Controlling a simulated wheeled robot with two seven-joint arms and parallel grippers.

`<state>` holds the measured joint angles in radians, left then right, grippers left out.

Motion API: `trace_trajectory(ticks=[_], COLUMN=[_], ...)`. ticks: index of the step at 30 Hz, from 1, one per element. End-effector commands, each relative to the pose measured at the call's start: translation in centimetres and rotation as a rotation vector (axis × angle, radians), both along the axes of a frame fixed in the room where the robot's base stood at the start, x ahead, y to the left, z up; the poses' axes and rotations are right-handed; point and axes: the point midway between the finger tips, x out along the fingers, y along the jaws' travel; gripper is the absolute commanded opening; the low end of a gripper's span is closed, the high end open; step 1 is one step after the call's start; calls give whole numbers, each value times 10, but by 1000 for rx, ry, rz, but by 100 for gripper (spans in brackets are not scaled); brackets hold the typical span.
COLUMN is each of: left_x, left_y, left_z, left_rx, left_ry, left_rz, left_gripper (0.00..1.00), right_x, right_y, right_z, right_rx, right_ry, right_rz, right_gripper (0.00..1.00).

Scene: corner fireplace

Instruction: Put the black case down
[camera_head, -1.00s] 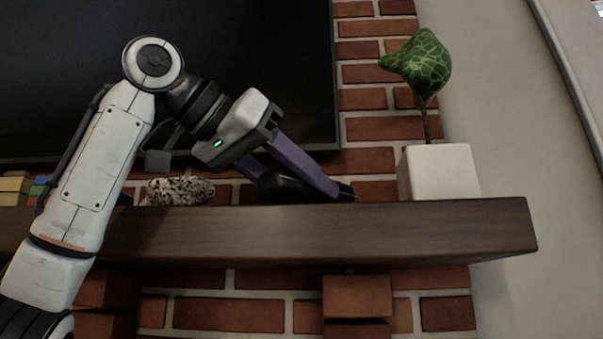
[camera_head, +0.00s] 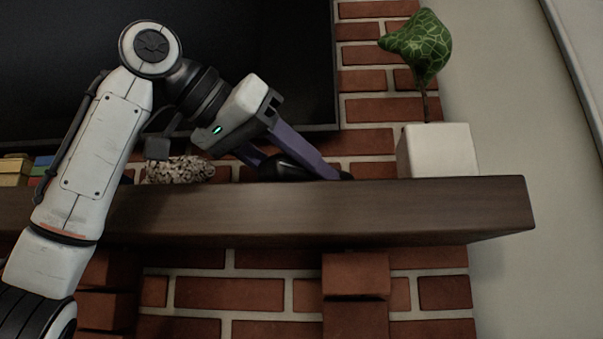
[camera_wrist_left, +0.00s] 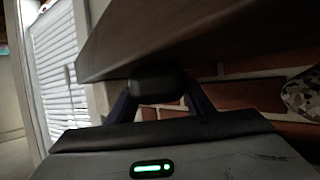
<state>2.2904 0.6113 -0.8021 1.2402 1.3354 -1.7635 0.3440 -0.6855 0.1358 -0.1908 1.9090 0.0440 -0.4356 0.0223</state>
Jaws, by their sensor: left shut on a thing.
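The black case (camera_head: 285,168) is between the two purple-grey fingers of my left gripper (camera_head: 300,168), at the top of the dark wooden mantel shelf (camera_head: 300,212). The gripper is shut on it and points down to the right. In the left wrist view the case (camera_wrist_left: 155,86) shows as a dark rounded block between the fingers (camera_wrist_left: 157,98), close to the shelf (camera_wrist_left: 170,35). My right gripper is not in view.
A white pot (camera_head: 438,150) with a green-leaved plant (camera_head: 425,45) stands right of the case. A speckled object (camera_head: 180,170) lies to its left, with small coloured boxes (camera_head: 40,165) further left. A dark screen (camera_head: 260,50) hangs behind. Bare shelf shows between case and pot.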

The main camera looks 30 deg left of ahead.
Motion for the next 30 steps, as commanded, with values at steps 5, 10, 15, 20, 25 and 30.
trace_trajectory(ticks=[5, 10, 15, 20, 25, 30], left_x=[0, 0, -1, -17, -47, -73], left_y=[0, 0, 0, 5, 16, 25], left_z=[-1, -1, 0, 7, 20, 32], left_rx=[0, 0, 0, -2, -2, -1], left_ry=[-1, -1, -1, -4, -5, -3], left_rz=[0, 0, 0, -1, -1, -1], left_gripper=[63, 68, 68, 68, 68, 68], right_x=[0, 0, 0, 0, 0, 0], right_y=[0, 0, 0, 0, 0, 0], right_z=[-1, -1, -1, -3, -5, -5], right_rx=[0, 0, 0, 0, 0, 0], right_ry=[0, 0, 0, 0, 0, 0], right_rz=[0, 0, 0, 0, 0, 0], right_gripper=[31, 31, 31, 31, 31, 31])
